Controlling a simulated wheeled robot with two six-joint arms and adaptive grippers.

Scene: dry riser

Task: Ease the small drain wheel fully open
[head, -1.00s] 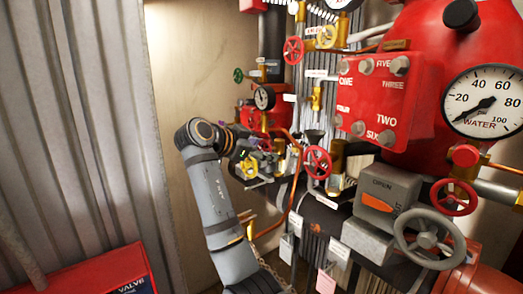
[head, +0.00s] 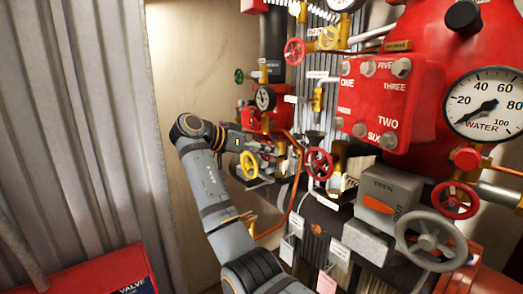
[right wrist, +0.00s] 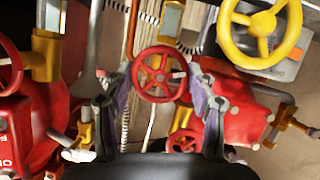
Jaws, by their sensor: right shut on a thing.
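A small red handwheel (right wrist: 160,73) with spokes sits between the fingertips of my right gripper (right wrist: 159,84) in the right wrist view. The fingers lie on opposite sides of its rim, shut on it. In the head view my right arm comes up from the bottom, and its gripper (head: 272,152) is among the pipework left of centre. The fingertips and their grip are hard to make out there. My left gripper is not in view.
A yellow handwheel (head: 249,163) stands close by my right gripper; a large yellow wheel also shows in the right wrist view (right wrist: 262,28). A red wheel (head: 319,163), copper pipe (head: 297,205) and gauge (head: 265,98) are near. Free room lies left, before the corrugated wall (head: 80,130).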

